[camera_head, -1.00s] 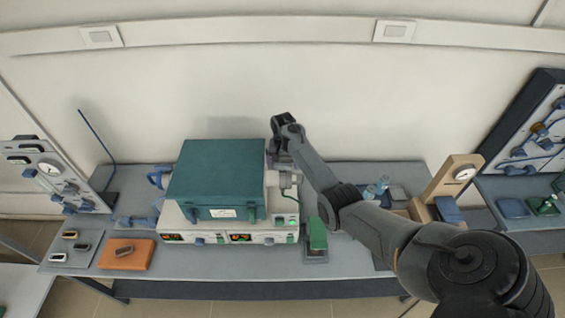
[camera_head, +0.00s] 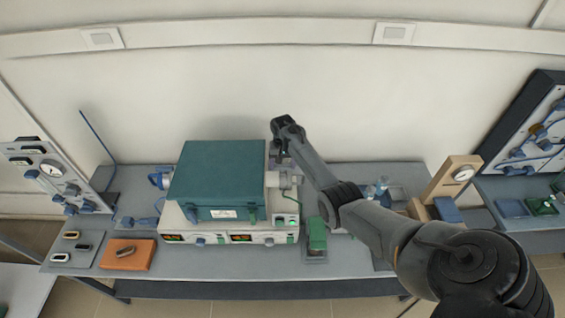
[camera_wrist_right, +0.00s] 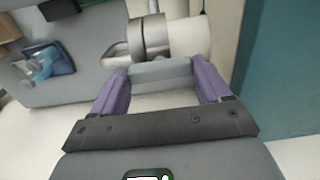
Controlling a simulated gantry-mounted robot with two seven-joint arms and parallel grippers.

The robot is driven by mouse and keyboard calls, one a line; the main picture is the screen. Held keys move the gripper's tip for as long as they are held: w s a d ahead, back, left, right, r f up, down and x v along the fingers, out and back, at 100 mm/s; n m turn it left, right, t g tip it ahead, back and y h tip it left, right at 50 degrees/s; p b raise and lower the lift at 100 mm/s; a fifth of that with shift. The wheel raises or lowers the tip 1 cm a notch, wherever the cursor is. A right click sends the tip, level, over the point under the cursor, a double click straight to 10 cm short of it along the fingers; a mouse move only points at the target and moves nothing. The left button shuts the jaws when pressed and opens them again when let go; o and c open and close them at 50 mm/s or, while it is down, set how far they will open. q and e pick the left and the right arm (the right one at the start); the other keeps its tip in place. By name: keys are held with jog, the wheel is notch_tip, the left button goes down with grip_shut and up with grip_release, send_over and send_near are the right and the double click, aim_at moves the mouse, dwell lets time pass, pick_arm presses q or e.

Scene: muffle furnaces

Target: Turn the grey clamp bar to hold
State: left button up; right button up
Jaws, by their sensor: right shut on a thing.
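The grey clamp bar (camera_wrist_right: 162,74) shows in the right wrist view between the purple fingers of my right gripper (camera_wrist_right: 161,78), which is shut on it. Just beyond the bar is a pale cylindrical fitting with a metal ring (camera_wrist_right: 153,38). In the head view my right gripper (camera_head: 279,158) points down at the right side of the teal-topped furnace (camera_head: 218,172). The bar is too small to make out clearly there. My left gripper is not in view.
A green block (camera_head: 317,234) stands at the front right of the furnace. An orange block (camera_head: 126,254) lies at the left. A wooden stand with a dial (camera_head: 455,180) is at the right. The grey bench (camera_head: 220,268) is clear along its front.

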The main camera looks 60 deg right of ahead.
aim_at(283, 166)
jog(key=o, duration=1)
notch_tip(283, 166, up, 11)
jog(key=shift+f+b, duration=0.1)
jog(key=shift+b, duration=0.55)
